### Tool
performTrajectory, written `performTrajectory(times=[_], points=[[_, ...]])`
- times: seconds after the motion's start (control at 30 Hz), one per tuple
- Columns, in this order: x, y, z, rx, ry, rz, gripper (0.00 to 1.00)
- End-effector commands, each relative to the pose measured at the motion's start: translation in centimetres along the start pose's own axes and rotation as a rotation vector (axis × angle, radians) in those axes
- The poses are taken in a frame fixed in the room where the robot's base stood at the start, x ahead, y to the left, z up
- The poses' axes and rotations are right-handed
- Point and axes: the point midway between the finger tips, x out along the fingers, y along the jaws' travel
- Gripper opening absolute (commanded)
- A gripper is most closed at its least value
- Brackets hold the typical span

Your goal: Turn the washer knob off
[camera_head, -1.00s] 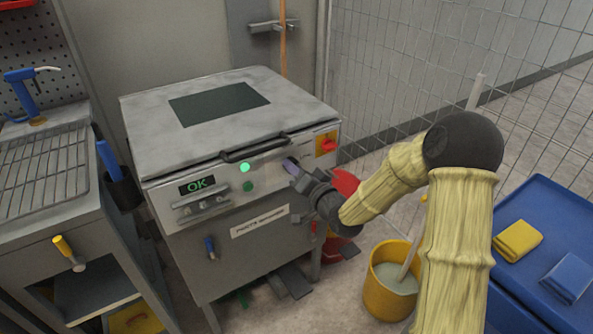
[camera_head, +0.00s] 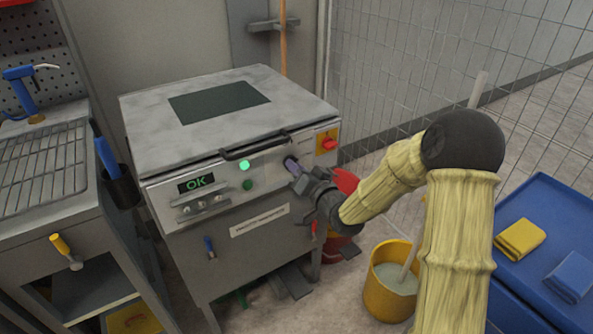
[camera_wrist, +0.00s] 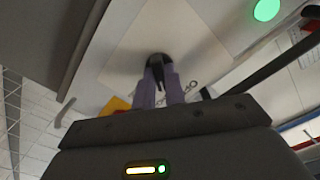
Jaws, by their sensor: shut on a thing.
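The parts washer (camera_head: 225,150) is a grey cabinet with a closed lid and a front panel. Its green display (camera_head: 197,183) reads OK, and a green lamp (camera_head: 245,166) is lit. In the wrist view a black knob (camera_wrist: 156,62) sits on a pale plate, between the purple fingertips. My gripper (camera_wrist: 158,84) is shut on this knob. In the head view my gripper (camera_head: 291,164) is at the right part of the washer panel, with its fingers against the panel. The knob is mostly hidden there by the fingers.
A red and yellow switch (camera_head: 326,142) is just right of my gripper. The lid handle (camera_head: 256,146) juts out above it. A red bucket (camera_head: 341,244) and a yellow bucket (camera_head: 391,298) stand below my arm. A blue cart (camera_head: 545,215) is at the right.

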Motion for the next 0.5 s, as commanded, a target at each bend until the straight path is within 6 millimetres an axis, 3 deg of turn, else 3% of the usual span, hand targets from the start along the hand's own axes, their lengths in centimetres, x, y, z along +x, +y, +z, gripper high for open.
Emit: performTrajectory(times=[0.5], points=[[0.01, 0.10, 0.36, -0.425, 0.000, -0.002, 0.00]])
